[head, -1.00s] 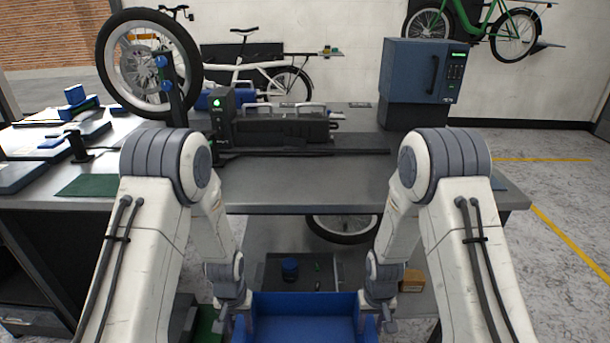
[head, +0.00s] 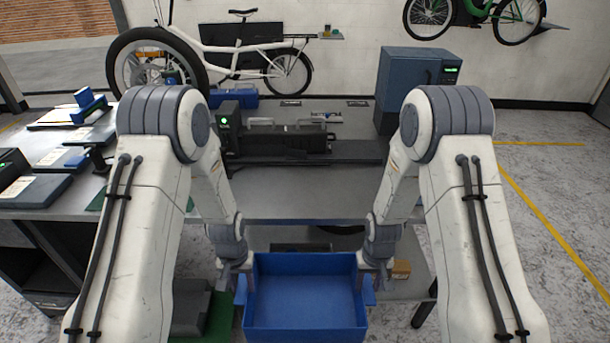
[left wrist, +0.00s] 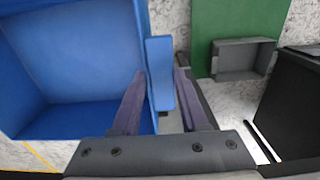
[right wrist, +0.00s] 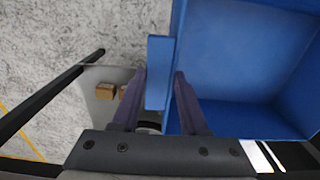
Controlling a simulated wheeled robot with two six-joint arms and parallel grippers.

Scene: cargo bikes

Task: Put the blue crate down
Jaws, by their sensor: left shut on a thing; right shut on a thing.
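The blue crate (head: 304,300) hangs between my two arms at the bottom of the head view, in front of the workbench. It looks empty and roughly level. My left gripper (head: 240,285) is shut on the handle at its left side; the left wrist view shows that blue handle (left wrist: 159,75) between the fingers (left wrist: 160,105). My right gripper (head: 368,283) is shut on the handle at its right side; the right wrist view shows that handle (right wrist: 158,72) between the fingers (right wrist: 160,105). The crate's underside is hidden.
The workbench (head: 290,205) has a black device (head: 280,142) and a blue-grey cabinet (head: 400,75) on it. A lower shelf (head: 420,285) carries a small cardboard box (head: 401,270). A green mat (left wrist: 230,30) with a grey bin (left wrist: 243,60) lies left of the crate.

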